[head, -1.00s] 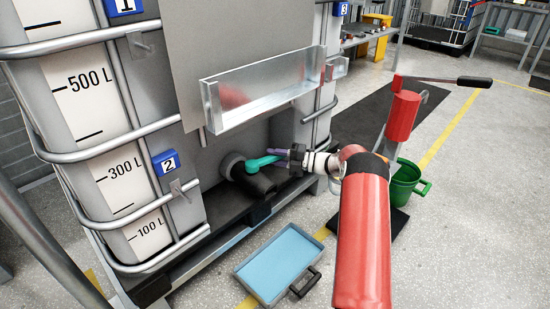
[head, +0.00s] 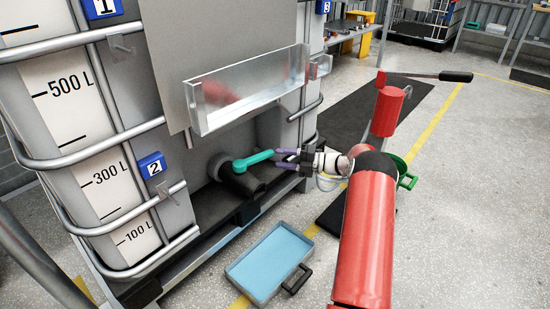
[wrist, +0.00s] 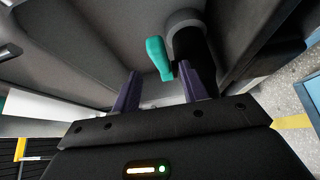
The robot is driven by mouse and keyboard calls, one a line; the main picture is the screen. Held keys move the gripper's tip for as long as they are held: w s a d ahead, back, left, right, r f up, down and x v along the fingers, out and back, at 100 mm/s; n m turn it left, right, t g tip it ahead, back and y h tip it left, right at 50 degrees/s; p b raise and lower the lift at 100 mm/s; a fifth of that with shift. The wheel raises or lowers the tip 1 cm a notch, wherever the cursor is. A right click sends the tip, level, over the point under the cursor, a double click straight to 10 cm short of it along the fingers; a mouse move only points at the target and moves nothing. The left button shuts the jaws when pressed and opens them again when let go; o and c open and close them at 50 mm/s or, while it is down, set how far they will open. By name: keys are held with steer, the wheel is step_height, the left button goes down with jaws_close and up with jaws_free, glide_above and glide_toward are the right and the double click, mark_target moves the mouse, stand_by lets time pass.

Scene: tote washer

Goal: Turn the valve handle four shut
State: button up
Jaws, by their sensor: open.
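A teal lever handle (head: 255,159) sits on a black valve (head: 238,178) low at the front of the tank. It points right, toward my gripper, and slopes slightly upward. No number shows on the valve itself. My gripper (head: 279,157) is open, its purple fingers at the free end of the handle. In the wrist view the teal handle (wrist: 158,58) lies ahead, roughly between the lines of the two fingers (wrist: 158,80), nearer the right one. Nothing is clearly gripped, and I cannot tell whether a finger touches the handle.
A clear trough (head: 250,92) juts out above the valve. Blue tags 1 (head: 101,7), 2 (head: 152,166) and 3 (head: 323,6) mark the tank area. A blue tray (head: 268,262) lies on the floor below.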

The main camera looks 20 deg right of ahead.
steer(key=shift+d, duration=0.1)
steer(key=shift+c, duration=0.2)
steer(key=shift+c, duration=1.1)
steer(key=shift+s+a+r+n, duration=0.1)
steer(key=shift+s+a+n, duration=0.1)
steer(key=shift+n, duration=0.1)
steer(key=shift+c, duration=1.2)
steer(key=a+n+h, duration=0.1)
steer(key=n, duration=0.1)
steer(key=a+r+n+h+b, duration=0.1)
steer(key=n, duration=0.1)
steer(key=s+a+r+n+h, duration=0.1)
steer(key=n+h, duration=0.1)
steer(key=n, duration=0.1)
steer(key=shift+r+g, duration=0.15)
steer(key=shift+g, duration=0.15)
jaws_close()
steer(key=s+r+n+h+b, duration=0.1)
steer(key=s+r+n+h, duration=0.3)
steer(key=n, duration=0.6)
steer(key=s+r+n+h+b, duration=0.2)
steer(key=s+n+h, duration=0.35)
steer(key=n, duration=0.35)
glide_toward(264, 160)
steer(key=shift+x, duration=3)
